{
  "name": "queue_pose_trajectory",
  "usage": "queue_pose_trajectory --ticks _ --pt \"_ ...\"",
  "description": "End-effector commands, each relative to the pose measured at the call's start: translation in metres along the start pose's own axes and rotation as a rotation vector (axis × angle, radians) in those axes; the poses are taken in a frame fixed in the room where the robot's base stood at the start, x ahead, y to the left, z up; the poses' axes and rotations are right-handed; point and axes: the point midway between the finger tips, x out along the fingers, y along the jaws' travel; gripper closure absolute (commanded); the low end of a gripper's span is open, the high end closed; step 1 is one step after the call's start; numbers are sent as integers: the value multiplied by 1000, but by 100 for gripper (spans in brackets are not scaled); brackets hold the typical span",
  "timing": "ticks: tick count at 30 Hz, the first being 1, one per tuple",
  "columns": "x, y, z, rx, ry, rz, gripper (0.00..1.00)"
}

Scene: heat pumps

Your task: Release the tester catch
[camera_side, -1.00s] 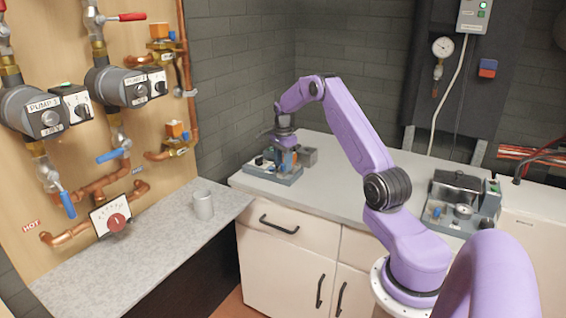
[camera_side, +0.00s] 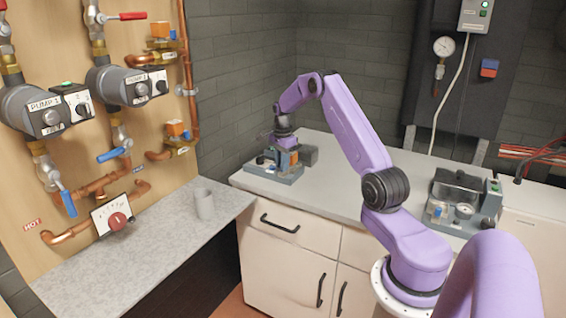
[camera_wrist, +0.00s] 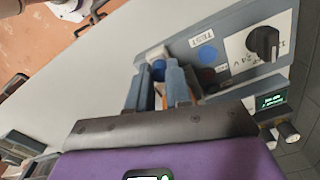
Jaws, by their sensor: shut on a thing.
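The tester (camera_side: 275,172) is a blue-grey bench unit at the left end of the counter in the side view. In the wrist view its panel (camera_wrist: 222,68) carries a blue round button with a "TEST" label and a black knob. My gripper (camera_side: 285,150) is down at the tester. In the wrist view its two blue-grey fingers (camera_wrist: 160,88) are close together, shut on an orange-brown part (camera_wrist: 159,90) that shows only as a narrow strip between them. A blue piece and a white block lie just beyond the fingertips. I cannot make out the catch clearly.
A second bench unit (camera_side: 463,203) with a clear cover stands at the right of the counter. A grey block (camera_side: 309,155) is close beside the tester. The counter (camera_side: 335,185) between the two units is clear.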

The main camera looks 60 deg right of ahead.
Motion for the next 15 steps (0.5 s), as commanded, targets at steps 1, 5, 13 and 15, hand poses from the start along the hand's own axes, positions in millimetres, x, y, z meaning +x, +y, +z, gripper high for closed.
queue_pose_trajectory --ticks 1,5,13,15 --pt "0 1 6 -6 -6 11 100" --pt "0 1 7 -8 -7 11 55" --pt "0 1 4 -5 -5 8 55" --pt "-2 1 4 -5 -4 7 55"
